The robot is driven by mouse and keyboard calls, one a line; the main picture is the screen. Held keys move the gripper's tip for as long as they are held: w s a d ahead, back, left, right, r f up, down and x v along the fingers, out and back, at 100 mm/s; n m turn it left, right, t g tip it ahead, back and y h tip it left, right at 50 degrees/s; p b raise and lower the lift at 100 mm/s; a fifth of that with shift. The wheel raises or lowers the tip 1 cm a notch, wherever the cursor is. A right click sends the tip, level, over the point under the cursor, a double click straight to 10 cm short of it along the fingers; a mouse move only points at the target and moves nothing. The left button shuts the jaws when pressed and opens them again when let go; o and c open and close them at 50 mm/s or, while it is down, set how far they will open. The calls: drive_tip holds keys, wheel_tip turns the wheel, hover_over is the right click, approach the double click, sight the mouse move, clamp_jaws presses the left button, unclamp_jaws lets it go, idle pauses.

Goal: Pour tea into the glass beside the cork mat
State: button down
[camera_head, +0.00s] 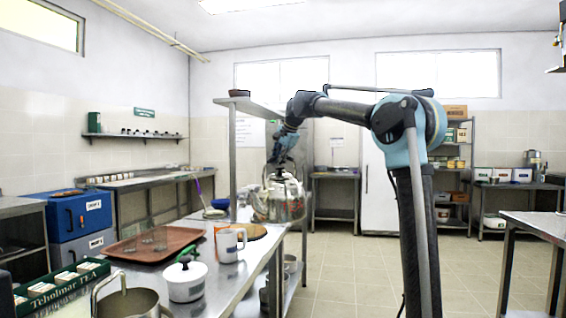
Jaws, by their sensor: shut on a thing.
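My gripper (280,172) is shut on the top handle of a shiny metal kettle (280,203). The kettle hangs roughly upright near the right edge of the metal table (212,284), just right of the cork mat in the picture. The cork mat (252,230) lies on the table, partly hidden behind a mug and the kettle. Clear glasses (160,238) stand on a brown tray to the left. I cannot clearly make out a glass right beside the cork mat.
A white mug (229,246) stands before the mat. A white lidded pot (185,282), the brown tray (118,252), a metal pot (130,302) and a green tea box (60,287) crowd the table's near left. Open floor (340,270) lies to the right.

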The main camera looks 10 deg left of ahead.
drive_tip(key=shift+n+t+h, duration=0.4)
drive_tip(key=shift+t+h, duration=0.3)
drive_tip(key=shift+t, duration=0.2)
drive_tip(key=shift+s+a+f, duration=0.35)
drive_tip(key=shift+s+f, duration=0.05)
drive_tip(key=shift+f, duration=0.25)
drive_tip(key=shift+s+a+f, duration=0.3)
drive_tip(key=shift+s+f, duration=0.15)
drive_tip(key=shift+f, duration=0.15)
drive_tip(key=shift+s+a+f, duration=0.35)
drive_tip(key=shift+s+f, duration=0.05)
drive_tip(key=shift+f, duration=0.25)
drive_tip(key=shift+s+a+r+n+t+h, duration=0.2)
drive_tip(key=shift+s+a+t+h, duration=0.15)
drive_tip(key=shift+s+a+t, duration=0.35)
drive_tip(key=shift+s+a+r+n+t+h, duration=0.1)
drive_tip(key=shift+s+a+n+t+h, duration=0.1)
drive_tip(key=shift+s+a+t+h, duration=0.4)
drive_tip(key=shift+s+d+g+y, duration=0.1)
drive_tip(key=shift+d+g+y, duration=0.1)
drive_tip(key=shift+g+y, duration=0.1)
drive_tip(key=shift+f, duration=0.35)
drive_tip(key=shift+s+a+r+t+h, duration=0.4)
drive_tip(key=shift+s+a+t+h, duration=0.05)
drive_tip(key=shift+s+a+t, duration=0.15)
idle(2.7)
